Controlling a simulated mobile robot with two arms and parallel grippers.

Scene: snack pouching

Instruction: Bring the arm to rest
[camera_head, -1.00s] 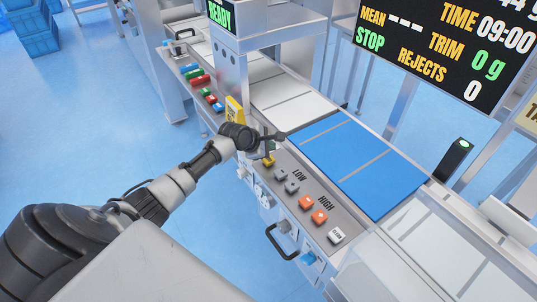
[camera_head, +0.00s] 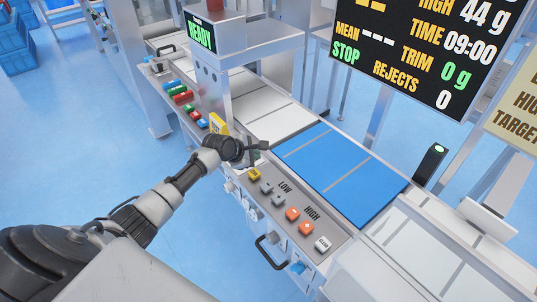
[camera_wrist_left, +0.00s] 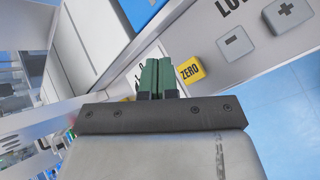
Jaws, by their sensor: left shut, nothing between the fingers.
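My left arm reaches in from the lower left in the head view. The yellow ZERO button (camera_wrist_left: 191,70) shows just right of the fingertips there. Whether the fingers touch the panel cannot be told. My right gripper is in neither view.
The blue belt section (camera_head: 336,175) lies behind the panel. A grey column with a READY screen (camera_head: 201,33) stands left of the gripper. Grey and orange buttons (camera_head: 292,214) line the panel. A black display board (camera_head: 425,50) stands at the back. Blue floor is open at lower left.

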